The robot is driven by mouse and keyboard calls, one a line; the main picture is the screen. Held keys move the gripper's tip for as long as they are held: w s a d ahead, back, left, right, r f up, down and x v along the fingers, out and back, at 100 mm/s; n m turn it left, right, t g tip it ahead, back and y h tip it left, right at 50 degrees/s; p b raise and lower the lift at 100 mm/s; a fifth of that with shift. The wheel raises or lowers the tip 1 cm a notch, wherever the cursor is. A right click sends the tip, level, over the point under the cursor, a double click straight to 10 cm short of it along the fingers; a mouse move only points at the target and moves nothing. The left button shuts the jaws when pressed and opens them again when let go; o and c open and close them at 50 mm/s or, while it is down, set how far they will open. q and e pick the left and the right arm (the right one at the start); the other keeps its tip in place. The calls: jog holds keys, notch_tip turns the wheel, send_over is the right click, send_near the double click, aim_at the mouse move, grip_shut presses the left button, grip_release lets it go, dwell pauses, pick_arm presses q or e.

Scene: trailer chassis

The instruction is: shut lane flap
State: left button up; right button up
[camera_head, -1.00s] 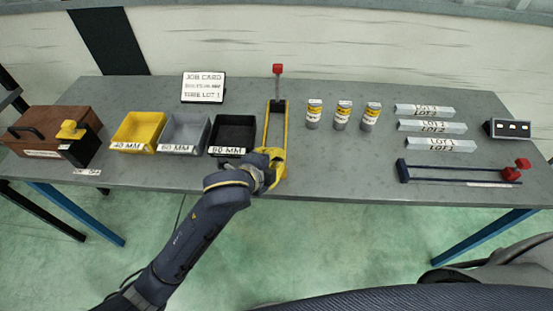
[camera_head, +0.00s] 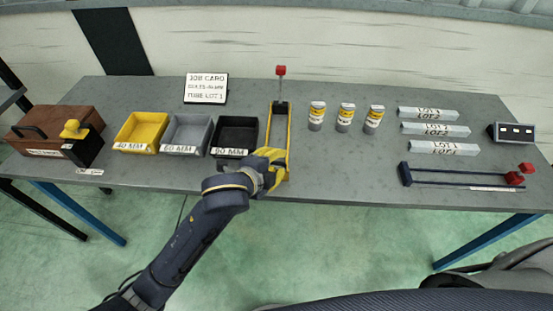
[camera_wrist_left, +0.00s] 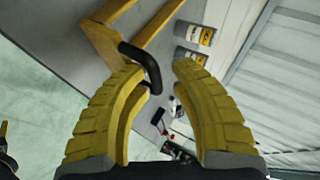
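The lane is a narrow yellow-sided frame (camera_head: 289,130) running front to back near the table's middle, with a red-topped post (camera_head: 281,72) at its far end. I cannot make out the flap for certain. My left gripper (camera_head: 274,165) is at the lane's near end and covers part of it. In the left wrist view the yellow frame (camera_wrist_left: 102,42) is at upper left, and a black curved handle (camera_wrist_left: 150,68) reaches between the spread yellow fingers (camera_wrist_left: 158,74). The gripper looks open, and I see no firm contact with the handle. My right gripper is not in view.
Yellow (camera_head: 138,130), grey (camera_head: 186,131) and black (camera_head: 234,134) bins stand left of the lane. Three small cylinders (camera_head: 345,117) stand to its right, then labelled bars (camera_head: 428,113) and a dark rail fixture (camera_head: 460,172). A brown box (camera_head: 45,135) is at far left.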

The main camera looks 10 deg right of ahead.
pick_arm(q)
jog(key=v, duration=0.6)
jog(key=shift+a+r, duration=0.2)
jog(key=shift+a, duration=0.1)
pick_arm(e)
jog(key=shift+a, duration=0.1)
